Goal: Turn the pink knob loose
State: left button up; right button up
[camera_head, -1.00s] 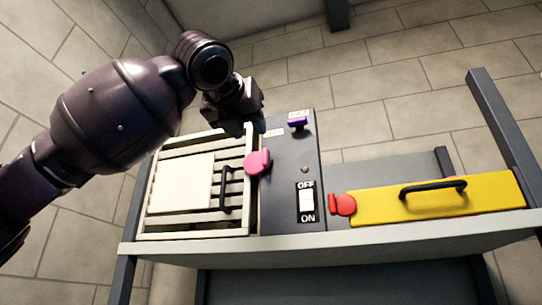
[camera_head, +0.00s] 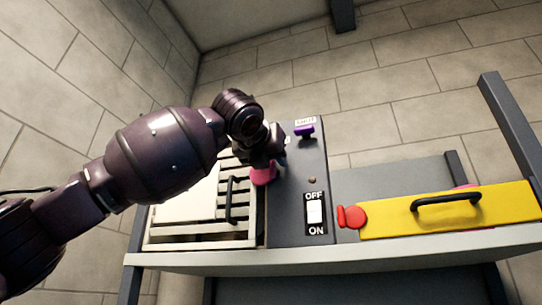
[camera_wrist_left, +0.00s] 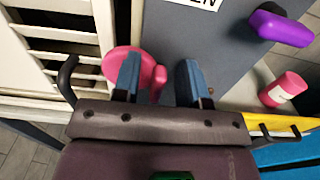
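The pink knob (camera_head: 263,175) sits at the seam between the cream slatted cover and the grey panel. In the head view my left gripper (camera_head: 270,152) is right over it and hides its upper part. In the left wrist view the knob's round disc (camera_wrist_left: 116,64) shows partly behind the left blue finger. Its raised tab shows between the two fingers. My left gripper (camera_wrist_left: 160,68) is open, with a wide gap between its fingers. I cannot tell whether a finger touches the knob. My right gripper is not in view.
A cream slatted cover (camera_head: 185,200) with a black handle is left of the grey panel (camera_head: 290,215). The panel carries a purple knob (camera_head: 304,131) and an OFF/ON switch (camera_head: 315,212).

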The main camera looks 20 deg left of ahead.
pick_arm(q)
grip_shut()
